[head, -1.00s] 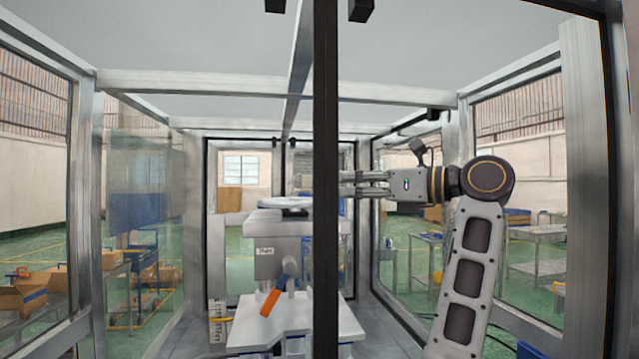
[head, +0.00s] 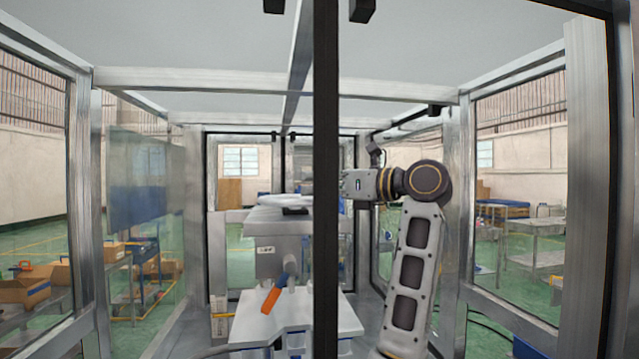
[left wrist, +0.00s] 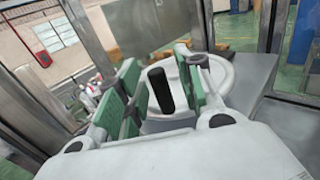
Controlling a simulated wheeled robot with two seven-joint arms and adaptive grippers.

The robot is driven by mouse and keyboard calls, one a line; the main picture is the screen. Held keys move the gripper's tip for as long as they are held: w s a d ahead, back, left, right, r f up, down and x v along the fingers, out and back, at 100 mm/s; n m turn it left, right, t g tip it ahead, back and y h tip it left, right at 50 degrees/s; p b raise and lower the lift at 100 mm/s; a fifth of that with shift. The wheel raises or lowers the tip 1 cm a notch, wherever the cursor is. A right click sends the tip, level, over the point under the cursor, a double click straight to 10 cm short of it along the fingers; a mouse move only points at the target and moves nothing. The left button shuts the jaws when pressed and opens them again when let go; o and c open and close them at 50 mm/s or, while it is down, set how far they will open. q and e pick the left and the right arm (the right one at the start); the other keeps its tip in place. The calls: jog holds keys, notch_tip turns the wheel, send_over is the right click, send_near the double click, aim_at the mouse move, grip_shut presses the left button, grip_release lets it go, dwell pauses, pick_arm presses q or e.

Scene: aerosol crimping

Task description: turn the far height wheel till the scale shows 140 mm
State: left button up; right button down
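The white height wheel (head: 268,199) lies flat on top of the grey crimping machine (head: 278,222). In the left wrist view the wheel's rim (left wrist: 226,76) shows, with an upright black handle (left wrist: 160,90). My left gripper (left wrist: 158,76) is open, its green-padded fingers on either side of the handle, with gaps visible. In the head view my left gripper (head: 346,185) comes from the right, its fingertips hidden by the dark post. A small upright strip (head: 221,308), perhaps the scale, stands left of the machine; its reading is illegible. My right gripper is not in view.
A dark vertical post (head: 326,130) crosses the middle of the head view. Metal framing and clear panels enclose the machine. An orange-handled lever (head: 271,299) sticks out above the light base plate (head: 255,325). Benches and boxes stand outside.

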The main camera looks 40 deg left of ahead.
pick_arm(q)
grip_shut()
dwell(0.4)
jog(key=shift+w+b, duration=0.2)
jog(key=shift+b, duration=0.15)
jog(key=shift+w, duration=0.55)
jog(key=shift+s, duration=0.1)
